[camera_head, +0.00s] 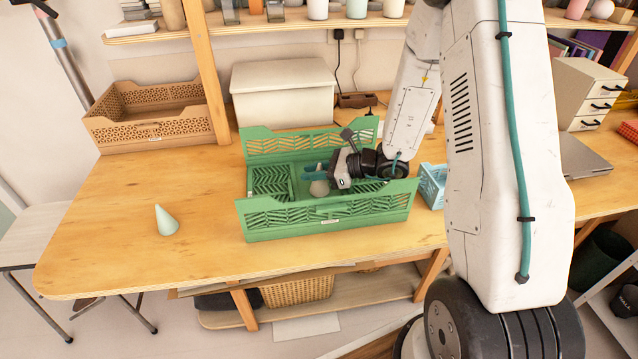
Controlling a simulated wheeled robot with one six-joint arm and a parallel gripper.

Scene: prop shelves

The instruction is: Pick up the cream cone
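A small cream-grey cone (319,187) stands inside the green crate (330,217); its upper part is partly hidden by my gripper. My gripper (311,171) reaches into the crate from the right, with its teal fingers at the top of this cone. The fingers are small and overlap the cone, so I cannot tell whether they are shut on it or only around it. A second cone (166,221), pale green, stands upright on the wooden table (110,251), left of the crate.
The crate's slatted walls rise around my gripper. A tan crate (155,117) and a white lidded box (284,94) stand at the back. A light blue basket (433,186) is just right of the green crate. The table's left front is mostly clear.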

